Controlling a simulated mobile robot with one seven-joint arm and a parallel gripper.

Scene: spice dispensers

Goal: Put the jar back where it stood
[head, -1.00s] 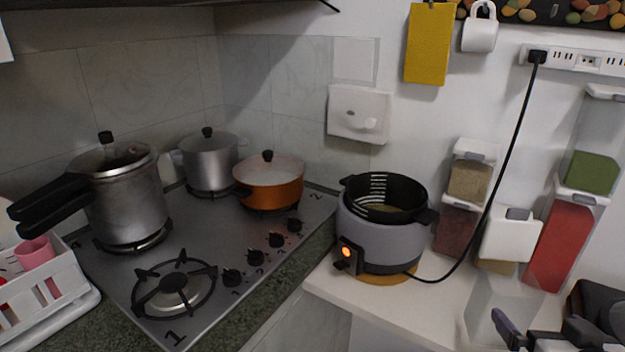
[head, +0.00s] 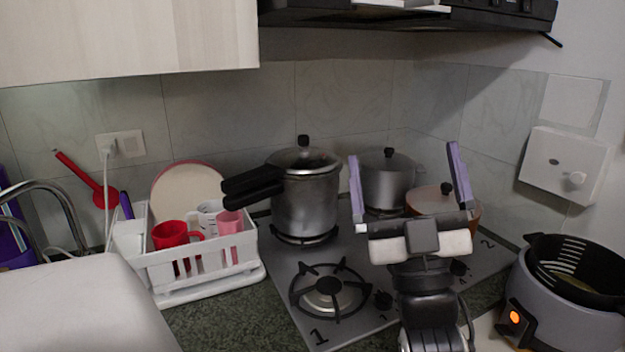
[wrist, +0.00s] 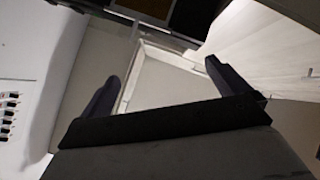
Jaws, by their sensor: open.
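No jar or spice dispenser shows in the head view or the wrist view now. My gripper (head: 402,152) is raised in front of the stove in the head view, its two purple fingers wide apart and pointing up. Nothing is between the fingers; the pots seen between them stand behind. In the wrist view the dark fingers of my gripper (wrist: 160,80) are also spread and empty, with a pale framed surface beyond.
The stove (head: 262,258) carries a pressure cooker (head: 305,200), a grey pot (head: 388,183) and an orange pan (head: 430,200). A white dish rack (head: 205,262) stands left. A grey electric cooker (head: 560,305) with a lit orange light is at right. A hood (head: 410,18) hangs above.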

